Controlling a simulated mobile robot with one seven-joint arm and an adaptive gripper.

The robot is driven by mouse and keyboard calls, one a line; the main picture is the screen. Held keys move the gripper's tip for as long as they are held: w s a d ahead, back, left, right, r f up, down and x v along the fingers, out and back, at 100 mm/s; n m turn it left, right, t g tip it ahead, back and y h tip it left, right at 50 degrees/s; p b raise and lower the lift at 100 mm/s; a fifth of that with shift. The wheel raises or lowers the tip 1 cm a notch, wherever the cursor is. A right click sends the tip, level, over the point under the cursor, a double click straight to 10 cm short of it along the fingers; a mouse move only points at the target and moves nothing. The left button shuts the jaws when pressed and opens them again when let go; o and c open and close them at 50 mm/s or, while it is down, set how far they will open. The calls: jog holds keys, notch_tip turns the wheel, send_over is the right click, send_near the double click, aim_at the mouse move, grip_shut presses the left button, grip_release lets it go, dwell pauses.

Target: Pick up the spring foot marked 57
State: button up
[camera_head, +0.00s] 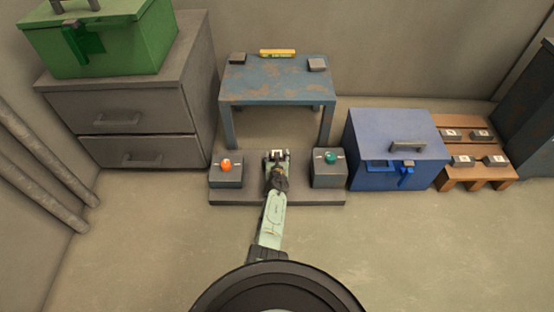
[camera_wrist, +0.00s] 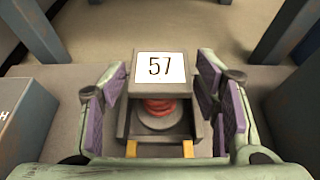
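The spring foot marked 57 (camera_wrist: 158,110) stands in the middle of the wrist view. It has a grey body, a white plate reading 57 on top, and a red coil above a round grey base. My gripper (camera_wrist: 161,85) has its purple-padded fingers on both sides of the foot, very close to it. I cannot tell whether the pads press on it. In the head view my gripper (camera_head: 278,158) is low over the middle of a grey platform (camera_head: 320,197), with a small white plate at its tip.
A box with an orange button (camera_head: 227,179) stands left of my gripper and one with a teal button (camera_head: 329,178) right. A rusty blue table (camera_head: 275,95) stands behind. A blue chest (camera_head: 395,130) and a wooden pallet (camera_head: 480,172) with several labelled blocks are right. Front floor is clear.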

jog(key=shift+w, duration=0.1)
jog(key=c, duration=1.2)
jog(key=shift+r, duration=0.1)
